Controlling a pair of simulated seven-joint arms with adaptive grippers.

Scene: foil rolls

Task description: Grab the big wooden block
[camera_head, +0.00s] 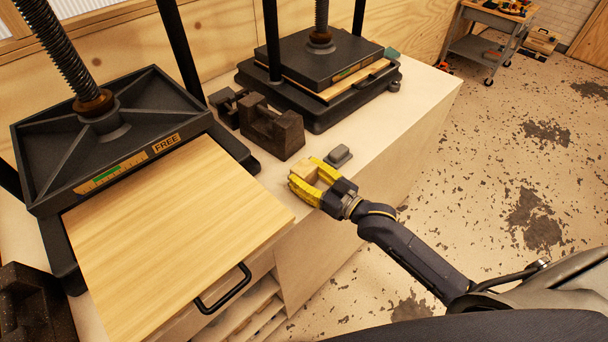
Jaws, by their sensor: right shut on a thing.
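My right gripper (309,178), with yellow fingers, is at the front edge of the pale workbench, between the two presses. Its fingers are shut around a light wooden block (305,170), which is mostly hidden by the fingers. I cannot tell whether the block is lifted or still touches the bench top. My left gripper is not in view.
A black press marked FREE (115,135) holds a wide wooden board (170,235) at the left. A second press (318,70) stands at the back. Dark notched blocks (272,128) and a small grey item (338,155) lie nearby. Open floor is at the right.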

